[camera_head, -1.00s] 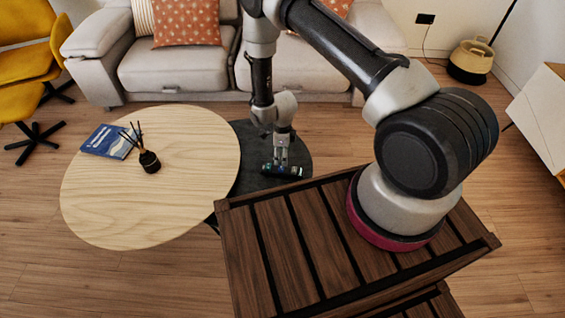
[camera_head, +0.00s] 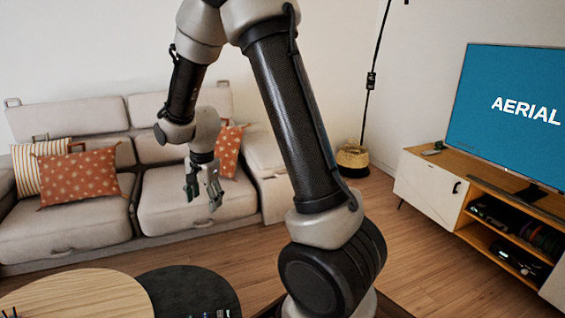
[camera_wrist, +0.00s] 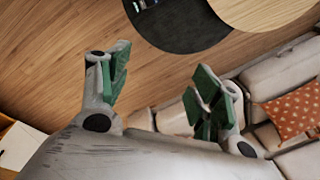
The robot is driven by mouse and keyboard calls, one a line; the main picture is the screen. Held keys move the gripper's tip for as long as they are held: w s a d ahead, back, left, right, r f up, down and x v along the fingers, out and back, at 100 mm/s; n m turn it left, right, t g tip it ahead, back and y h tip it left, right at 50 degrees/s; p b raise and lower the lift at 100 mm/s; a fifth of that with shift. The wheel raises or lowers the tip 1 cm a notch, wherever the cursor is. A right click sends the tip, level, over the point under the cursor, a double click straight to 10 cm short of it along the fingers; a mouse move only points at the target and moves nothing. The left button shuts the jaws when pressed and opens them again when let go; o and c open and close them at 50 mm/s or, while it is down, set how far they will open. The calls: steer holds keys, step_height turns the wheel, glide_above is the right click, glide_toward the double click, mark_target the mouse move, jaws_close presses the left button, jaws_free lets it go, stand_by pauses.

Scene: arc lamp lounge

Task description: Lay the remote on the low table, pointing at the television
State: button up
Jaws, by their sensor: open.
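The television (camera_head: 505,110) is at the right in the head view, with "AERIAL" on its blue screen. The dark round low table (camera_head: 185,288) is at the bottom edge, beside the pale wooden one (camera_head: 75,295). A small dark thing that looks like the remote (camera_head: 222,314) lies on the dark table, mostly cut off. It also shows at the top of the wrist view (camera_wrist: 145,4), cut off too, so its pointing direction cannot be told. My gripper (camera_head: 203,192) is open and empty, raised well above the tables, with green-padded fingers spread in the wrist view (camera_wrist: 162,78).
A grey sofa (camera_head: 165,205) with patterned cushions (camera_head: 80,178) stands behind my gripper. A media cabinet (camera_head: 428,188) under the television holds boxes on its shelves. A basket (camera_head: 352,160) stands in the corner. The wooden floor (camera_head: 420,260) before the cabinet is clear.

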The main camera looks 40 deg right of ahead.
steer(key=s+d+r+n+t, duration=0.1)
steer(key=s+d+r+n, duration=0.15)
steer(key=s+r, duration=0.35)
steer(key=s+d+r+n, duration=0.2)
steer(key=s+r+n, duration=0.15)
steer(key=r, duration=0.35)
steer(key=s+d+r+n, duration=0.1)
steer(key=s+r+n, duration=0.2)
steer(key=s, duration=0.5)
steer(key=s+d+r+n+t, duration=0.1)
steer(key=s+d+r+n, duration=0.1)
steer(key=s, duration=0.7)
steer(key=shift+s+d+r+n, duration=0.2)
steer(key=shift+r+n, duration=0.35)
steer(key=shift+n, duration=0.25)
